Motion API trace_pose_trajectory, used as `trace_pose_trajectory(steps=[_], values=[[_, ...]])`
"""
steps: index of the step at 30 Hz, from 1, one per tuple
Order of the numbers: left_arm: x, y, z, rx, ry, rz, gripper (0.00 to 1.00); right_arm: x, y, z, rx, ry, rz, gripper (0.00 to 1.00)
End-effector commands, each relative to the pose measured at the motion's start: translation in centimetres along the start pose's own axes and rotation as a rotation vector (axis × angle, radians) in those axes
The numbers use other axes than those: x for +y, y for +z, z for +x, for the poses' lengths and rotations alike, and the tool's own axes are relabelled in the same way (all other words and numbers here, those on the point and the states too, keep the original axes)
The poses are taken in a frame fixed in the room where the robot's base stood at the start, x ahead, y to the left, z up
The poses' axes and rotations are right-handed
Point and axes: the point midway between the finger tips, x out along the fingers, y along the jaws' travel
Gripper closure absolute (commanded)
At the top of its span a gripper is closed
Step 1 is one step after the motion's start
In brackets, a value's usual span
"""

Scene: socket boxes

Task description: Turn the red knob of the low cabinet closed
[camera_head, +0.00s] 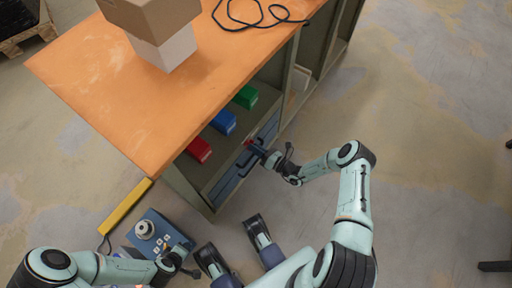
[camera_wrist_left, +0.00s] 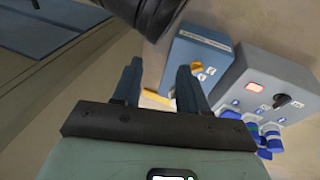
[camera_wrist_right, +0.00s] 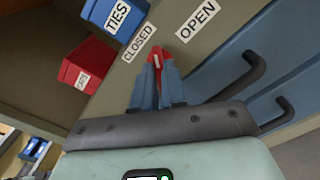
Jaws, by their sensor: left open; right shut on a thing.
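The red knob (camera_wrist_right: 165,56) sits on the front of the low cabinet (camera_wrist_right: 120,85), between a CLOSED label on its left and an OPEN label on its right in the right wrist view. My right gripper (camera_wrist_right: 158,78) is shut on the knob, its blue fingers on either side of it. In the head view my right gripper (camera_head: 258,150) is at the cabinet front, and only a little of the red knob (camera_head: 249,142) shows. My left gripper (camera_wrist_left: 159,72) is open and empty, away from the cabinet knob. The knob's exact angle is partly hidden by the fingers.
Blue drawers with dark handles (camera_wrist_right: 243,78) lie beside the knob. Red (camera_head: 199,150), blue (camera_head: 223,122) and green (camera_head: 246,97) bins stand on the shelf under the orange worktop (camera_head: 110,85). A blue control box (camera_head: 155,236) stands near my left arm.

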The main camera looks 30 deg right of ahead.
Motion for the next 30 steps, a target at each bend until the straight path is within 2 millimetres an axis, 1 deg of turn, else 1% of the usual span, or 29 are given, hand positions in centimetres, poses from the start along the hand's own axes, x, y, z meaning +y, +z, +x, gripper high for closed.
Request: trace_pose_trajectory(steps=[1, 9, 18, 24, 30], values=[[0.1, 0.3, -0.4, -0.010, 0.001, 0.001, 0.57, 0.1, 0.1, -0.1, -0.001, -0.001, -0.044, 1.00], [0.5, 1.8, -1.6, -0.057, 0.004, 0.005, 0.57, 0.1, 0.1, -0.1, -0.001, -0.001, -0.299, 1.00], [0.9, 3.3, -2.8, -0.103, 0.006, 0.008, 0.57, 0.0, 0.1, -0.1, 0.000, -0.001, -0.533, 1.00], [1.0, 3.9, -3.2, -0.121, 0.007, 0.009, 0.57, 0.0, 0.0, -0.1, 0.001, 0.000, -0.634, 1.00], [1.1, 4.2, -3.5, -0.132, 0.008, 0.010, 0.57, 0.0, 0.0, -0.1, 0.001, 0.000, -0.689, 1.00]])
